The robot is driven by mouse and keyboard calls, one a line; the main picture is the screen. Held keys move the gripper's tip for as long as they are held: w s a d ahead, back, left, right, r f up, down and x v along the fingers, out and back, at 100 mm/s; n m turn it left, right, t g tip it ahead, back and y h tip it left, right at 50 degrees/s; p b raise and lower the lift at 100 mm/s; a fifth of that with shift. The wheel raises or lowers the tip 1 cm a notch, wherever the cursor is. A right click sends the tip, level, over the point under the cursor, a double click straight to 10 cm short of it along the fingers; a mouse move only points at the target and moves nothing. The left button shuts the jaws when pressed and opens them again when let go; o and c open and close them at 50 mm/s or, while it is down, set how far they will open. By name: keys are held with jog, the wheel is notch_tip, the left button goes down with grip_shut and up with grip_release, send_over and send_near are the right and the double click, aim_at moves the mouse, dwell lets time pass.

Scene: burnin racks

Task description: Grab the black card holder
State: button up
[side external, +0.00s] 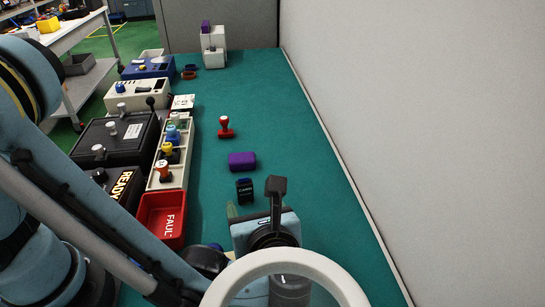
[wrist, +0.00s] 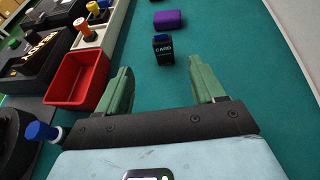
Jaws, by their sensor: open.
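The black card holder (side external: 245,190) stands upright on the green mat, with white lettering on its face and a dark blue top. In the wrist view the card holder (wrist: 163,52) is beyond my fingertips, roughly centred between them and not touching either. My gripper (wrist: 160,70) is open and empty, with its two green fingers spread wide. In the side view my wrist hides most of the fingers; one green finger shows just short of the card holder.
A purple block (side external: 242,161) lies behind the card holder, with a red stamp (side external: 225,130) farther back. A red bin (side external: 161,218) and a tray of stamps (side external: 153,183) stand to the left. The mat right of the holder is clear up to the grey wall (side external: 420,130).

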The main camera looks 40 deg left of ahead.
aim_at(244, 182)
jog(key=x, duration=1.1)
jog(key=shift+w+d, duration=0.1)
jog(key=shift+c, duration=0.3)
jog(key=c, duration=1.1)
jog(key=shift+o, duration=0.2)
